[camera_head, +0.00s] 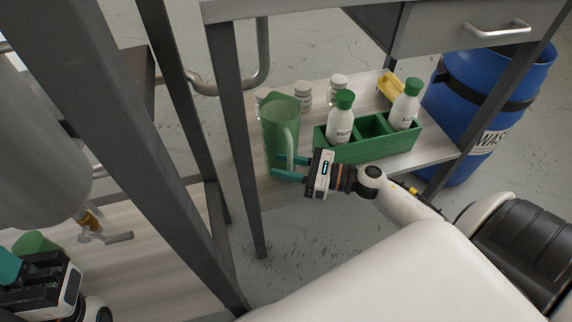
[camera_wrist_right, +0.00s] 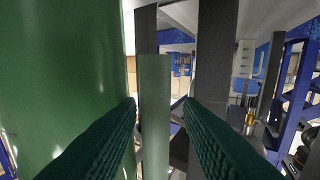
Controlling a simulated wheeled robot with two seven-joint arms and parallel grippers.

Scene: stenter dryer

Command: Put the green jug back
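The green jug (camera_head: 280,125) stands upright on the lower shelf, to the left of the green caddy, with its handle toward my right gripper. My right gripper (camera_head: 290,167) is at the lower part of the handle, one finger on either side. In the right wrist view the handle (camera_wrist_right: 154,110) stands between the two spread fingers (camera_wrist_right: 160,103), with a gap at the right finger; the jug's body (camera_wrist_right: 60,70) fills the left. My left gripper (camera_head: 12,268) is at the lower left edge, partly cut off; its opening is unclear.
A green caddy (camera_head: 372,152) holds two white bottles with green caps. Small jars (camera_head: 303,94) and a yellow item (camera_head: 391,85) stand behind. A blue waste drum (camera_head: 470,135) is at right. Grey frame posts (camera_head: 238,130) stand left of the jug. A green object (camera_head: 36,243) lies near my left gripper.

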